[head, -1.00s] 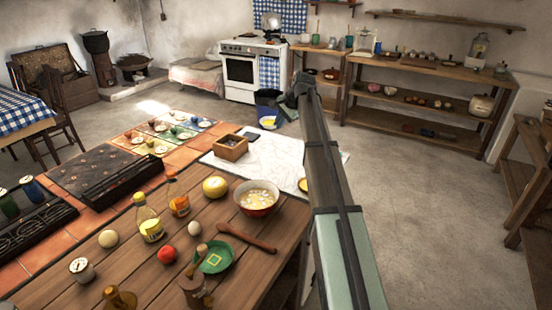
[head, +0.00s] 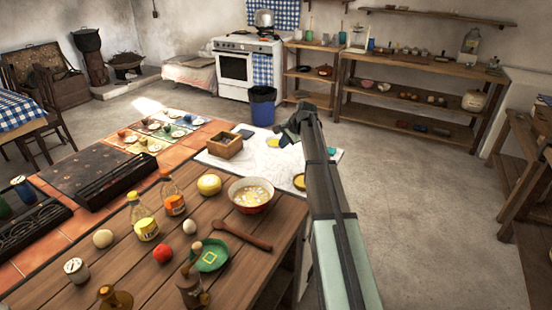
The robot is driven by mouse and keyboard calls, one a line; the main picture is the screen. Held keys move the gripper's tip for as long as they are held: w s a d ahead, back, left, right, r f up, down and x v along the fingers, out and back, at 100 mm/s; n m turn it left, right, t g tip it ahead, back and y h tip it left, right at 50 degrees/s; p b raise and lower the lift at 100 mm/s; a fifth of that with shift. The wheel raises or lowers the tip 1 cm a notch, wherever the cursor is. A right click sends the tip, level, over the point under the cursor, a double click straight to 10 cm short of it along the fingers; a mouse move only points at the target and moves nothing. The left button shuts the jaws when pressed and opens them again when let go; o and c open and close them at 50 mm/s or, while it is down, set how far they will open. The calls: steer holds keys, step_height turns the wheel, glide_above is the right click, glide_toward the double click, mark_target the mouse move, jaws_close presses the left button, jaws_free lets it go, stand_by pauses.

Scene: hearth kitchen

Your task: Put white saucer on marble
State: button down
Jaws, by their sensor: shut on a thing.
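My gripper (head: 284,136) is low over the white marble slab (head: 238,165) at its far side. It is shut on a small, round, flat thing with a yellow face (head: 273,142), which shows at its left. I cannot tell whether this is the white saucer, or whether it touches the marble. The fingertips are small and dark, and my own arm hides part of the slab's right side. Several small pale saucers with coloured cups (head: 152,127) stand on the patterned tiles left of the slab.
A wooden box (head: 222,146) and a dark flat thing (head: 243,132) lie on the slab's left part. Another yellow round thing (head: 299,182) is at its near right. A red bowl (head: 237,199) stands nearer, on the wooden counter. A blue bin (head: 263,112) stands beyond on the floor.

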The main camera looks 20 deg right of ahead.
step_height(320, 180, down, 10)
steer(key=shift+r, duration=0.25)
stand_by(0.3)
steer(key=c, duration=1.7)
jaws_free()
steer(key=shift+o, duration=0.7)
steer(key=shift+r, duration=0.1)
steer(key=v, duration=1.2)
